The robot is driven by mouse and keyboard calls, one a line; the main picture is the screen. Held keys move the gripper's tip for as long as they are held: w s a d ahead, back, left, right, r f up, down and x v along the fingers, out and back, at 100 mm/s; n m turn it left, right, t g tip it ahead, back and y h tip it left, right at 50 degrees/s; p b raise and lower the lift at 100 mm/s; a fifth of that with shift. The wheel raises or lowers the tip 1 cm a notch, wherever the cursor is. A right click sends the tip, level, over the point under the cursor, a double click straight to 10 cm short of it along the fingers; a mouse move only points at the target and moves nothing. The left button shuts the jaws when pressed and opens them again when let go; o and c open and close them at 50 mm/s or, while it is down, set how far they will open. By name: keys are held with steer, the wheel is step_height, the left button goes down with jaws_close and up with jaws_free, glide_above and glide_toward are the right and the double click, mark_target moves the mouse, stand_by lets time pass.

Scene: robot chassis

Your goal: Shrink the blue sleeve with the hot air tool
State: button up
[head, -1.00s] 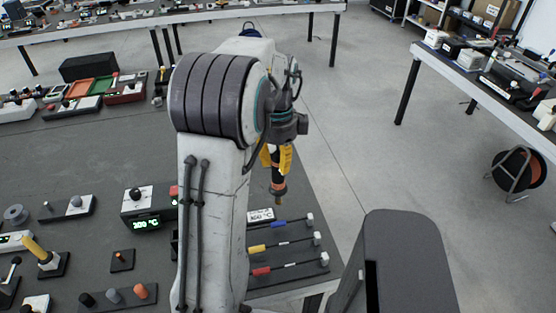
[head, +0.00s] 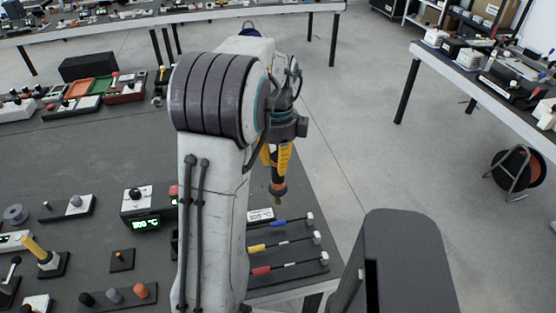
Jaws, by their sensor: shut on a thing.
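My gripper (head: 274,157), with yellow fingers, is shut on the hot air tool (head: 278,187), a dark and orange body with a narrow nozzle pointing down. The blue sleeve (head: 279,224) sits on the top wire of a three-wire rack at the table's right edge. The nozzle is above and close to the blue sleeve in the picture; the exact gap cannot be told. Yellow (head: 257,249) and red (head: 262,271) sleeves are on the wires below. My arm hides the left ends of the wires.
A control box with a knob and green display (head: 146,222) stands left of my arm; its digits are hard to read. A small white sign (head: 260,215) stands behind the wires. Several knobs and stands fill the left tabletop. Open floor lies to the right.

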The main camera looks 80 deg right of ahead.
mark_target(278, 182)
steer(key=shift+f+b, duration=3.05)
steer(key=shift+f, duration=0.95)
step_height(278, 182, up, 8)
steer(key=p, duration=0.6)
steer(key=shift+f+p, duration=0.2)
steer(key=shift+p, duration=0.1)
steer(key=shift+w+f, duration=0.1)
